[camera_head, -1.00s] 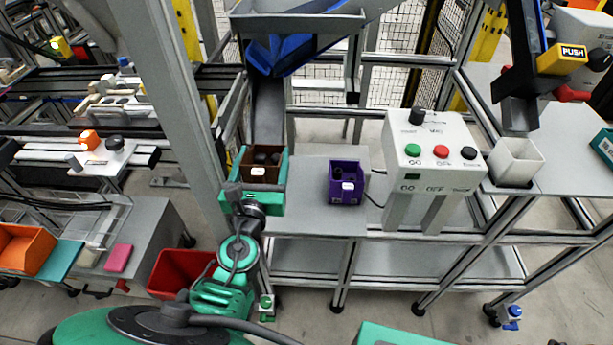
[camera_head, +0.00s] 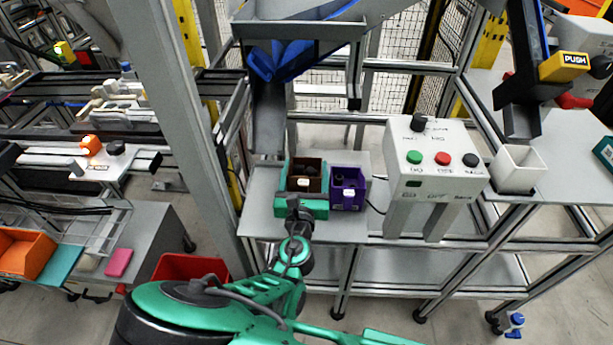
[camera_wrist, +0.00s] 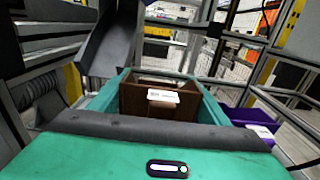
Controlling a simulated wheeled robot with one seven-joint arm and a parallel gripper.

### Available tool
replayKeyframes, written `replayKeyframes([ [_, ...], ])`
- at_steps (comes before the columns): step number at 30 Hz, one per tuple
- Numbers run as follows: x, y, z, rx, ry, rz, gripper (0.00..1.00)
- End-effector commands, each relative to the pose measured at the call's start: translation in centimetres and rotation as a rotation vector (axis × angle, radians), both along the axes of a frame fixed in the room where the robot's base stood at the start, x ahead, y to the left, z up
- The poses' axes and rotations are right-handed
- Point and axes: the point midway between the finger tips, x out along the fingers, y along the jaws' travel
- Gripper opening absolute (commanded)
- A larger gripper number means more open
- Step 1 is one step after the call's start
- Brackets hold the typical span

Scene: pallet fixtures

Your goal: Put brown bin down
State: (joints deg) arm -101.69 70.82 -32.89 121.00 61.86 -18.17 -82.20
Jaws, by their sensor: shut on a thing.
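The brown bin (camera_head: 308,171) is an open box with a white label and dark contents. My gripper (camera_head: 305,192) is green and shut on the bin, one finger along each side. In the head view the bin is over the grey table (camera_head: 266,212), just left of the purple bin (camera_head: 348,184). I cannot tell whether the bin touches the tabletop. In the wrist view the brown bin (camera_wrist: 160,100) sits between the green fingers, its label facing me. The purple bin (camera_wrist: 246,120) shows at the right, partly hidden by my gripper.
A grey chute (camera_head: 268,118) with blue pieces above it comes down behind the table's left part. A control box (camera_head: 436,160) with green, red and black buttons stands to the right. A metal post (camera_head: 183,130) rises at the left. The table's front left part is bare.

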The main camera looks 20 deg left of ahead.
Motion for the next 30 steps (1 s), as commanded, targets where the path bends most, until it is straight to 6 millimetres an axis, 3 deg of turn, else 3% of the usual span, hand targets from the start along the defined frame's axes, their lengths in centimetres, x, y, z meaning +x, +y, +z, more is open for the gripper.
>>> replayKeyframes([
  [6,0.0,-0.1,-2.6,-0.003,-0.001,-0.001,0.48],
  [17,0.0,-0.1,-2.9,-0.001,0.0,-0.002,0.48],
  [18,0.0,-0.1,-2.9,-0.001,0.001,-0.002,0.77],
  [30,0.0,-0.2,-2.7,-0.001,0.001,-0.003,0.78],
])
